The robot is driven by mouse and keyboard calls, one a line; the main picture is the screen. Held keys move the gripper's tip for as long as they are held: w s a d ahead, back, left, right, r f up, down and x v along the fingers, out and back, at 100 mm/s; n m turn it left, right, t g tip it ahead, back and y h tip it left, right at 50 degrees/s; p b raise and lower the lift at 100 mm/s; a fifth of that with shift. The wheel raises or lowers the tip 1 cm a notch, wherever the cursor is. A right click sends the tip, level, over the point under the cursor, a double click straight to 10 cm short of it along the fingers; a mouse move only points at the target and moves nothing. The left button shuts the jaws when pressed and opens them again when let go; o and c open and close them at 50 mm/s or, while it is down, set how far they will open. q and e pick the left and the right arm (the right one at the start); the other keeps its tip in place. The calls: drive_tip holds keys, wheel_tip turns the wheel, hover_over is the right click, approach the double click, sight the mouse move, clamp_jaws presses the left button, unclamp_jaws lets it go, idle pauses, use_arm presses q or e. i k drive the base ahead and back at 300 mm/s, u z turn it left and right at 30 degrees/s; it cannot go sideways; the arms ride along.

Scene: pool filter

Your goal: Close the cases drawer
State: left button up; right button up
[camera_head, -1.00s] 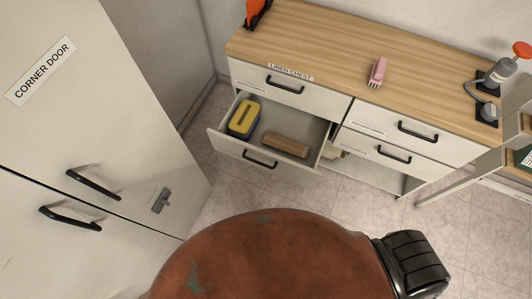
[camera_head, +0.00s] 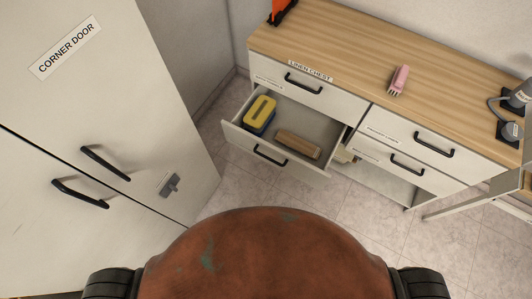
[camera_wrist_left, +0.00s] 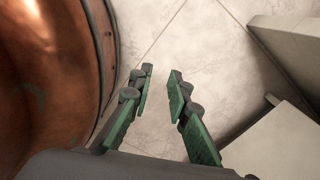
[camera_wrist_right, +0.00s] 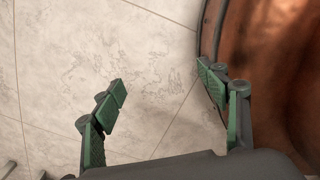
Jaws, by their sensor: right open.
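One drawer (camera_head: 310,173) stands pulled out in the head view, in the lower left of the linen chest (camera_head: 440,125). I cannot read its small label. It has a black bar handle (camera_head: 270,155) on its front. A yellow and blue case (camera_head: 259,114) and a brown case (camera_head: 298,145) lie inside it. My left gripper (camera_wrist_left: 161,72) is open and empty above the floor in the left wrist view. My right gripper (camera_wrist_right: 162,77) is open and empty above the floor in the right wrist view. Neither gripper shows in the head view or touches the drawer.
A tall cabinet (camera_head: 100,130) labelled "CORNER DOOR" stands close at the left, near the open drawer. A pink brush-like thing (camera_head: 398,79) and a grey pump-like thing (camera_head: 517,98) are on the chest top. Tiled floor (camera_head: 350,225) lies clear before the chest.

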sight(326, 132)
drive_tip(key=z, duration=0.05)
drive_tip(key=k, duration=1.05)
drive_tip(key=u, duration=0.75)
drive_tip(key=i, duration=1.05)
drive_tip(key=z, duration=0.55)
